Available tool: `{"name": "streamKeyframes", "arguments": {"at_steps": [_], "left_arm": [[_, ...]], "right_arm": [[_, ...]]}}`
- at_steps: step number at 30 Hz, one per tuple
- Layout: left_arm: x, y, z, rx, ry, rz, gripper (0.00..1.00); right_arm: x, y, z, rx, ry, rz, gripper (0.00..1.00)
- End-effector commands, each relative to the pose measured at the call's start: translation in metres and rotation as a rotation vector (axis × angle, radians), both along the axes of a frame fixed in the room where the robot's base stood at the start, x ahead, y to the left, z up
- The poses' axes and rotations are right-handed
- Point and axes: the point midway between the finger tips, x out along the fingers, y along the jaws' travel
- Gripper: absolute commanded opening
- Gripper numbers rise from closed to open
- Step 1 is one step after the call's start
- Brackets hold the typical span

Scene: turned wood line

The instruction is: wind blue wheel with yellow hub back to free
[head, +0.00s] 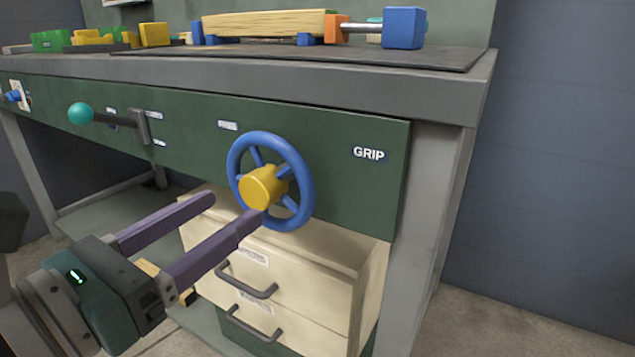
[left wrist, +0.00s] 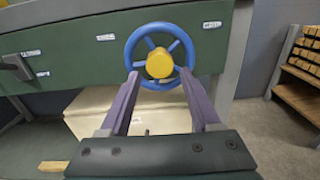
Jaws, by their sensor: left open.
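The blue wheel (head: 306,177) with its yellow hub (head: 262,187) is mounted on the green front panel of the bench, left of the "GRIP" label (head: 368,153). My left gripper (head: 236,205) has two long purple fingers. It is open and points at the wheel from the lower left. In the left wrist view the wheel (left wrist: 133,46) and hub (left wrist: 159,63) stand upright ahead, with the fingertips (left wrist: 160,78) spread around the lower rim. Whether a finger touches the rim I cannot tell. My right gripper is not in view.
A lever with a teal knob (head: 81,113) sits left of the wheel. A cream drawer unit (head: 318,270) with dark handles stands below. A clamp with a wooden bar (head: 265,24) and a blue block (head: 403,28) lies on the bench top (head: 440,88). Shelves (left wrist: 300,70) stand at right.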

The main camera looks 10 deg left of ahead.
Motion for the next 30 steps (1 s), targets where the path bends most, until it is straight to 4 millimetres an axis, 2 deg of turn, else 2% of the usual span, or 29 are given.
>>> {"name": "streamKeyframes", "arguments": {"at_steps": [6, 12, 23, 24, 30], "left_arm": [[0.039, -0.013, 0.002, -0.004, -0.002, 0.002, 0.64], [0.062, -0.022, 0.001, -0.006, 0.000, 0.002, 0.64], [0.068, -0.024, 0.000, -0.006, 0.002, 0.003, 0.64], [0.068, -0.024, 0.000, -0.006, 0.001, 0.003, 0.63], [0.068, -0.024, 0.000, -0.006, 0.001, 0.003, 0.40]], "right_arm": [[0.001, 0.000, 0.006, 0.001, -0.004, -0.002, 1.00], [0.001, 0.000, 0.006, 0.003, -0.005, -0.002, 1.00], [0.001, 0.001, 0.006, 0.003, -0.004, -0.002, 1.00], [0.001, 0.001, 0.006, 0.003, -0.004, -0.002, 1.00], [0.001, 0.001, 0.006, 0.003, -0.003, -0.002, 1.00]]}}
